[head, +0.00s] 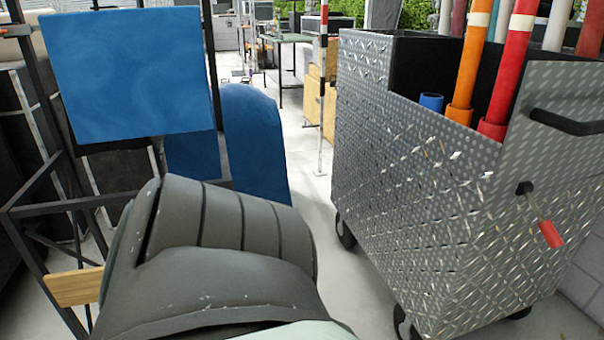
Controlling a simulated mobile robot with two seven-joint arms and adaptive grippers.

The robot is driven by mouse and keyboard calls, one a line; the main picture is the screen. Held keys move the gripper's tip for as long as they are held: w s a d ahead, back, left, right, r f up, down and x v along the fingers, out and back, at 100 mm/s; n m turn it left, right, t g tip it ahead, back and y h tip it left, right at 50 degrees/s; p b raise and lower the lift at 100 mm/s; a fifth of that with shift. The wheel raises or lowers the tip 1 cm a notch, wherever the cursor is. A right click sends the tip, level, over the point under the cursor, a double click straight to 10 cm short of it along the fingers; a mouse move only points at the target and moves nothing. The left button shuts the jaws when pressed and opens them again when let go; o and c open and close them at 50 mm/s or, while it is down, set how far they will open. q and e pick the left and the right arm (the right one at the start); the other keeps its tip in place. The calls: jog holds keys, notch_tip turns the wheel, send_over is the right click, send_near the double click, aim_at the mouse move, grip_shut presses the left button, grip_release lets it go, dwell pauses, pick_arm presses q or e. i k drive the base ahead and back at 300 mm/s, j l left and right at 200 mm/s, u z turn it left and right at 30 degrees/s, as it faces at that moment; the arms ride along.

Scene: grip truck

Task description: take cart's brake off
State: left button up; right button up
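The cart (420,190) is a silver diamond-plate box on dark casters. It stands on the right side of the head view. A short lever with a red grip (550,234) sticks out from a black pivot on the cart's near end, slanting down and to the right. It looks like the brake lever. A black handle bar (568,122) is fixed above it. Neither gripper's fingers show in the head view, and nothing is seen touching the lever.
Orange (472,62) and red (510,70) tubes stand in the cart. A blue-padded chair (255,140) and a black metal frame (50,190) stand on the left. A red-and-white pole (322,90) stands behind. Pale floor (345,270) shows left of the cart.

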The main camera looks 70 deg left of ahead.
aim_at(546, 228)
jog(key=i+l+u, duration=0.2)
jog(key=i+u, duration=0.15)
jog(key=i+l+u, duration=0.35)
jog(key=i, duration=0.15)
jog(key=u, duration=3.3)
